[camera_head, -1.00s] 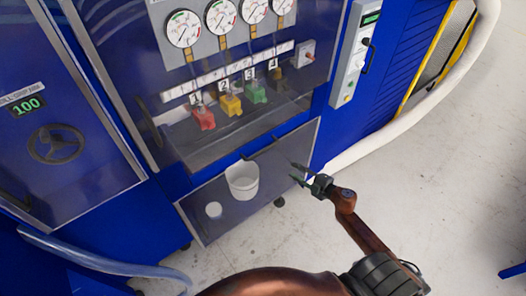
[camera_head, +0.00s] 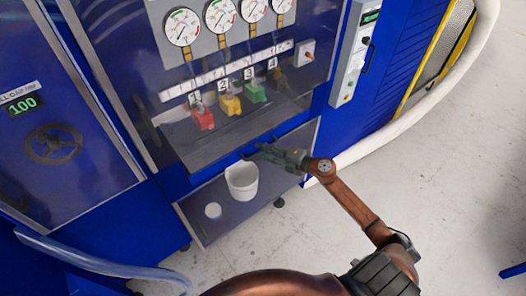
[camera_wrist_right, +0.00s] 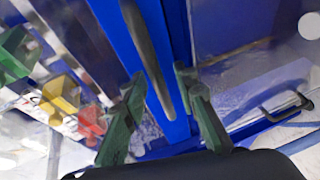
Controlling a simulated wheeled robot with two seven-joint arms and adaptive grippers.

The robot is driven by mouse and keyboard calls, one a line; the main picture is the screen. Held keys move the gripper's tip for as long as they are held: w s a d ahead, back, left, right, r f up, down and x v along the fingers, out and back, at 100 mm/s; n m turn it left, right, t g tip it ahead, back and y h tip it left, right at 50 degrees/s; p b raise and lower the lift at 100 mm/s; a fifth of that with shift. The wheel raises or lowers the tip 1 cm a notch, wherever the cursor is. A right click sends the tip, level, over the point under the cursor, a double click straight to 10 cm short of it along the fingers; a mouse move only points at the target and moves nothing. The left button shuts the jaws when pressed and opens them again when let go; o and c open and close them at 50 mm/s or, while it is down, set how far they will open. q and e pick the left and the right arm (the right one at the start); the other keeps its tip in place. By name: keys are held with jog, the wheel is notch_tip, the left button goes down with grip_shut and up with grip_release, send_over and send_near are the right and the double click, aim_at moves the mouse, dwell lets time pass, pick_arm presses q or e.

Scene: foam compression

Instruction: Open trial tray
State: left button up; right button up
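The tray front (camera_head: 275,185) is a dark, glossy panel low on the blue machine, below the valve bay. My right gripper (camera_head: 258,154) is at its upper edge. In the right wrist view a dark curved handle bar (camera_wrist_right: 148,50) runs between the two green-grey fingers of the right gripper (camera_wrist_right: 160,88). The fingers are apart, with visible gaps to the bar, so the gripper looks open around it. In the head view the gripper covers much of the handle. The tray looks closed. My left gripper is not in view.
Red (camera_head: 203,117), yellow (camera_head: 231,103) and green (camera_head: 255,92) valve handles are above.

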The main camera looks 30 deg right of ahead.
grip_shut()
dwell(0.3)
dwell(0.5)
